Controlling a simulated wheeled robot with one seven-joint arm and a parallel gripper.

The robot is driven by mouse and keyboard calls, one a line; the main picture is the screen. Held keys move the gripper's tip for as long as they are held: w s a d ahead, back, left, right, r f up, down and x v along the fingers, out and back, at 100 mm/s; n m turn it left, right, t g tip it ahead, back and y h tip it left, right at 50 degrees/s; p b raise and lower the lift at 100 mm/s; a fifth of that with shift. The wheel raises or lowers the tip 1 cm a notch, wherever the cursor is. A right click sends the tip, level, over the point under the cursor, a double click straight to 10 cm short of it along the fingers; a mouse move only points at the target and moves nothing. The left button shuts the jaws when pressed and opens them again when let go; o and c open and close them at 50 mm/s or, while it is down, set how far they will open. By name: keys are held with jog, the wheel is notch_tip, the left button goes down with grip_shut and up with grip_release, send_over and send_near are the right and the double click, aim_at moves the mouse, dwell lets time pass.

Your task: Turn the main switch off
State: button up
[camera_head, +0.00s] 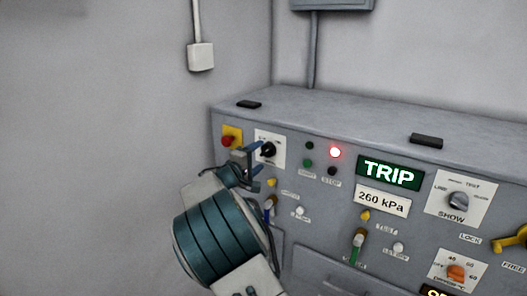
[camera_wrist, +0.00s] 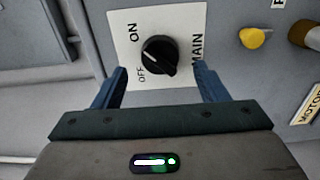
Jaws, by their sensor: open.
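The main switch is a black rotary knob (camera_wrist: 160,56) on a white plate marked ON, OFF and MAIN. Its white mark points up-left in the wrist view, toward the ON side. In the head view the knob (camera_head: 268,150) sits on the left of the grey panel. My gripper (camera_wrist: 160,78) is open and empty, its two blue fingers on either side of the knob's lower part in the picture. I cannot tell whether the fingertips reach around it. In the head view my gripper (camera_head: 250,161) is close to the plate and covers part of it.
A red button on a yellow base (camera_head: 231,140) is just left of the switch. A small yellow knob (camera_wrist: 254,38) shows in the wrist view.

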aim_at(264, 153)
jog(key=shift+p+x, duration=0.3)
jog(key=shift+x, duration=1.7)
jog(key=c, duration=1)
